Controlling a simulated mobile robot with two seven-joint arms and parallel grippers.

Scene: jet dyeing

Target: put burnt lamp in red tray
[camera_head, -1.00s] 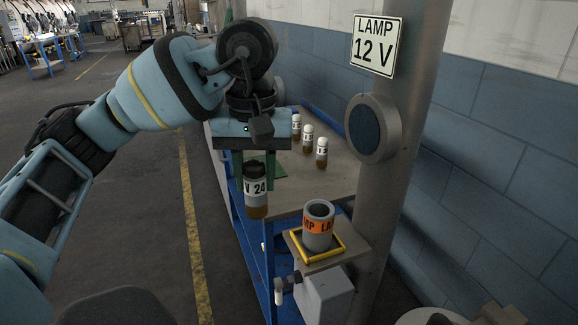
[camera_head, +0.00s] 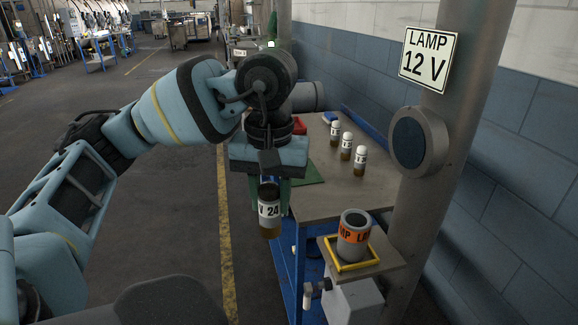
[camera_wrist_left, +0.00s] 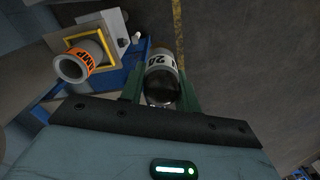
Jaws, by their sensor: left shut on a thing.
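My left gripper (camera_head: 269,182) is shut on a lamp (camera_head: 269,209) with a dark top, a white band reading "V 24" and an amber-brown lower end. It hangs roughly upright in the air, left of the table's near edge. In the left wrist view the lamp (camera_wrist_left: 162,78) sits between the green fingers. A red thing (camera_head: 300,127), perhaps the red tray, shows in part on the table behind the gripper; the rest is hidden. My right gripper is not in view.
A grey cup with an orange band (camera_head: 354,236) stands in a yellow frame (camera_head: 348,267) on a small shelf. A post with a "LAMP 12 V" sign (camera_head: 429,60) rises at right.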

